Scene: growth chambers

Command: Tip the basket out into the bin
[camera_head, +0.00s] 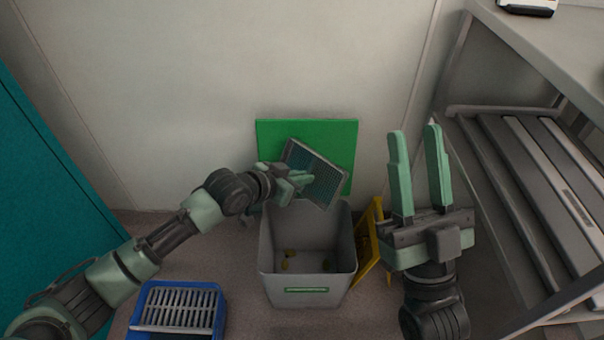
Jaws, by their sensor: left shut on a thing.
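The basket (317,174), a shallow mesh tray with a pale rim, is tilted steeply above the back of the bin. My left gripper (300,180) is shut on its left side. Its mesh face shows and nothing can be seen lying on it. The grey bin (308,291) stands open on the floor below, with a green label on its front. Several small yellowish and dark green pieces (290,253) lie on its bottom. My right gripper (416,170) is open and empty, pointing up, to the right of the bin.
A green panel (270,135) stands upright behind the bin, against the pale wall. A yellow frame (368,245) stands right of the bin. A blue crate (150,298) with a grey slatted insert is at lower left. A grey rack (490,150) fills the right side.

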